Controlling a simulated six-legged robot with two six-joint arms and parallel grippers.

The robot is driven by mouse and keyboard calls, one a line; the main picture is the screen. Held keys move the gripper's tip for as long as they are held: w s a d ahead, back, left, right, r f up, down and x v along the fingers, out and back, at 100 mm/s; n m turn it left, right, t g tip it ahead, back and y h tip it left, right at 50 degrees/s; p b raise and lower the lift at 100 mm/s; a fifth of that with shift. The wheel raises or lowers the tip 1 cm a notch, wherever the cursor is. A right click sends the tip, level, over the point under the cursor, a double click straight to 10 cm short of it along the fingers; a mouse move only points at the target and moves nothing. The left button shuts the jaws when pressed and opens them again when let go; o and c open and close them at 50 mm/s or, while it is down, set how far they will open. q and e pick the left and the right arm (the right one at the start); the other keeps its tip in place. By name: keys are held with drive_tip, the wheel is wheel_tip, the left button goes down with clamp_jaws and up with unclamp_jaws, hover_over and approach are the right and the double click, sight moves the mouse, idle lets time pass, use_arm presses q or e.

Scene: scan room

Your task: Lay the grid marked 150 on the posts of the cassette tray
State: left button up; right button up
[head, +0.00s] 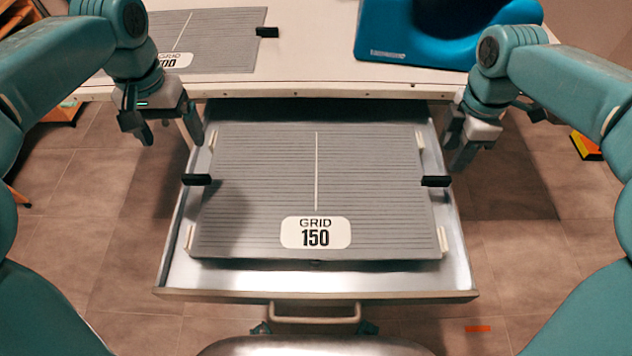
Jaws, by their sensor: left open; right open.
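The grey grid marked 150 (260,190) lies flat in the pulled-out metal cassette tray (455,275), label toward me. Pale posts (442,240) show at its corners, close against its edges. Whether its underside rests on supports is hidden. A black tab (197,180) sticks out on its left side and another (436,181) on its right. My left gripper (163,132) is open and empty, above and left of the tray's far left corner. My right gripper (459,150) is open and empty, by the tray's far right side. Neither touches the grid.
A white table (310,78) stands behind the tray. On it lie another grid (225,40), its label partly hidden by my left arm, and a blue moulded cushion (400,40). The tray's handle (315,313) faces me. A yellow and orange object (586,146) lies at the right.

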drive_tip(key=shift+r, duration=1.8)
drive_tip(key=shift+s, duration=0.1)
